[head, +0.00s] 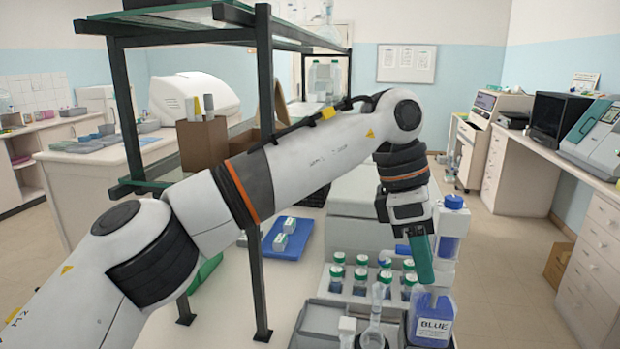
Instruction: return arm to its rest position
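My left arm reaches across the view from the lower left, raised over the bench, and bends down at the wrist. My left gripper (421,268) points downward at the right part of the bench, with a dark green part at its lower end. One finger hides the other side, so I cannot tell whether it is open or shut. A blue bottle labelled BLUE (432,322) stands just below it in the picture; I cannot tell whether they touch. My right gripper is not in view.
Several green-capped bottles (337,279) stand in rows beside the gripper. A grey tray (318,318) holds clear glassware in front. A taller blue-capped bottle (453,222) is at the right. A black-framed shelf (262,180) rises behind my arm. A blue tray (287,239) lies on the bench.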

